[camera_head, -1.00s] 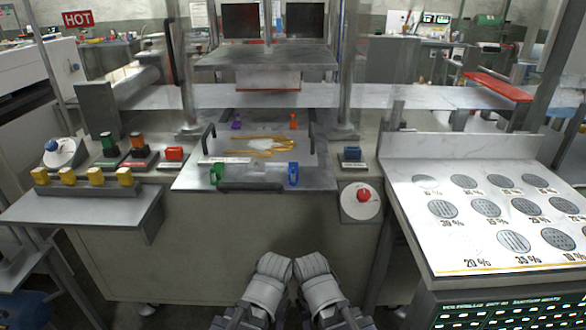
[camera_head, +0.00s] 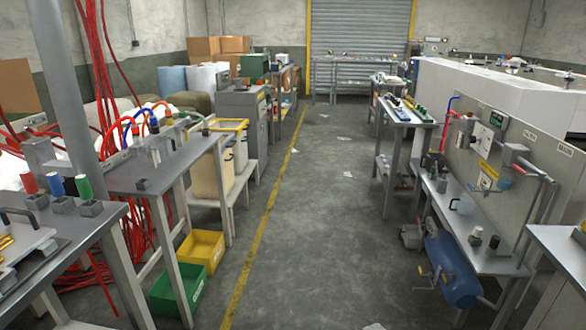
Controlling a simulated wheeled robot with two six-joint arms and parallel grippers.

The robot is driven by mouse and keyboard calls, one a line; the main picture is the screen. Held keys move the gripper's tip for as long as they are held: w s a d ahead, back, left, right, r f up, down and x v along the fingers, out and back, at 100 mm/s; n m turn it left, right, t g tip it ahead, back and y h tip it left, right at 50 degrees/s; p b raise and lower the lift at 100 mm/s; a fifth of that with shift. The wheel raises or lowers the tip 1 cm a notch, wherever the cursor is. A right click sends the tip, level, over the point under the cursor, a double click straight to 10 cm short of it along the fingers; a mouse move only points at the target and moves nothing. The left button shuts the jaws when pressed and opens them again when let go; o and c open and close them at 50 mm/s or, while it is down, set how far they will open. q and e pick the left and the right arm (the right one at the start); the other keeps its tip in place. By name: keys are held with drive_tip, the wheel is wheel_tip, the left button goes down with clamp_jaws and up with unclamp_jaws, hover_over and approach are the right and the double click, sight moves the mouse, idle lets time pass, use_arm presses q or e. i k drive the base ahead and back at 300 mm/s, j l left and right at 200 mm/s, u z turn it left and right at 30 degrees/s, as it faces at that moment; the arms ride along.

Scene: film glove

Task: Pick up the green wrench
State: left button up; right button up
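I cannot make out a green wrench in this view. Small green items lie on the narrow bench (camera_head: 397,104) right of the aisle, too small to tell their shape. A green-topped knob (camera_head: 84,188) stands on the near left table (camera_head: 85,228) beside a blue one and a red one. Neither of my grippers is in view.
Green (camera_head: 178,287) and yellow bins (camera_head: 200,250) sit on the floor at left. A blue tank (camera_head: 452,270) and worktables edge the right side.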

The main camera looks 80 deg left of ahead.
sight(82, 181)
drive_tip(key=l+u, duration=0.15)
drive_tip(key=u, duration=3.95)
drive_tip(key=i+l+z, duration=0.2)
drive_tip(key=i, duration=0.5)
drive_tip(key=j, duration=0.1)
